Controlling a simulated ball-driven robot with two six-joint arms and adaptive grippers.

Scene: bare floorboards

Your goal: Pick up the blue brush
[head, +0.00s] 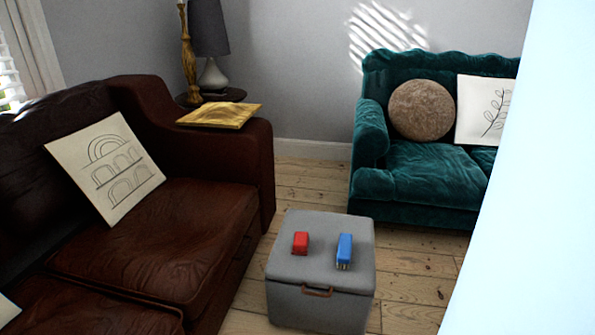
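The blue brush (344,249) lies on top of a grey storage box (325,268) in the lower middle of the head view. Neither of my grippers shows in the head view.
A brown leather sofa (170,235) stands left of the box, close to it. A teal sofa (425,178) stands behind at the right. A large pale surface (540,200) blocks the right side of the view. Bare floorboards (405,290) show right of the box.

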